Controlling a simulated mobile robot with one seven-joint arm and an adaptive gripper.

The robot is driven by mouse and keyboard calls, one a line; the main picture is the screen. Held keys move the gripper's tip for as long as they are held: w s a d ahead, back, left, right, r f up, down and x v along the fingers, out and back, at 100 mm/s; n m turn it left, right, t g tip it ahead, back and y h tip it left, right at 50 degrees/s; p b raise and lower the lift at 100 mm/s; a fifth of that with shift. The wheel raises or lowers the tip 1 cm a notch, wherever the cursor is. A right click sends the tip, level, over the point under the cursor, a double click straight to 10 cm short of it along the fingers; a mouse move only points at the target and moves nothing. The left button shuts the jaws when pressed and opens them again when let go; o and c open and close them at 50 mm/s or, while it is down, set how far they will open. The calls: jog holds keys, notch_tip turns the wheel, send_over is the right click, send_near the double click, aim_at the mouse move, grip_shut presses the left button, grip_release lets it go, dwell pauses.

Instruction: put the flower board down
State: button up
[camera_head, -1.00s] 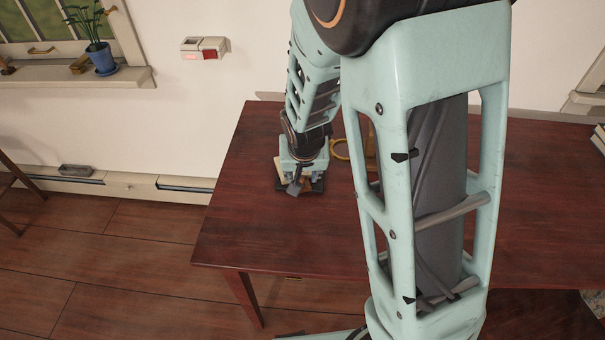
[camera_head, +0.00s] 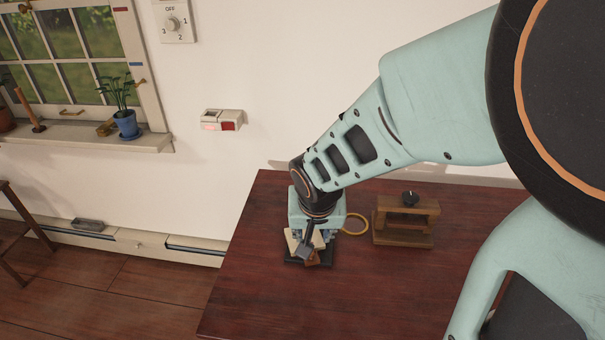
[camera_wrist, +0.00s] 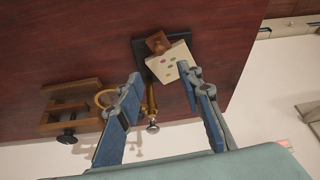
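The flower board is a small cream plate with coloured dots in the wrist view (camera_wrist: 172,62). It lies tilted against a brown wooden block (camera_wrist: 158,43) on a dark base (camera_wrist: 143,52) on the red-brown table (camera_wrist: 70,50). In the head view the board (camera_head: 318,240) is partly hidden by my gripper (camera_head: 305,245). In the wrist view my gripper (camera_wrist: 160,72) has its two blue-padded fingers well apart. The right fingertip overlaps the board's right edge; I cannot tell whether it touches. Nothing is pinched between the fingers.
A yellow ring (camera_head: 355,224) and a wooden stand with a black knob (camera_head: 405,220) are right of my gripper. A brass rod with a round end (camera_wrist: 152,110) shows between the fingers in the wrist view. The front left of the table is clear.

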jog(key=s+d+r, duration=0.4)
jog(key=s+r, duration=0.3)
jog(key=s+d+r+t, duration=0.1)
jog(key=s+d+r, duration=0.2)
jog(key=s+r, duration=0.4)
jog(key=shift+d+n, duration=0.4)
jog(key=shift+r, duration=0.1)
notch_tip(320, 180, up, 13)
jog(key=p, duration=1.3)
jog(key=shift+r, duration=0.2)
jog(key=shift+f, duration=0.1)
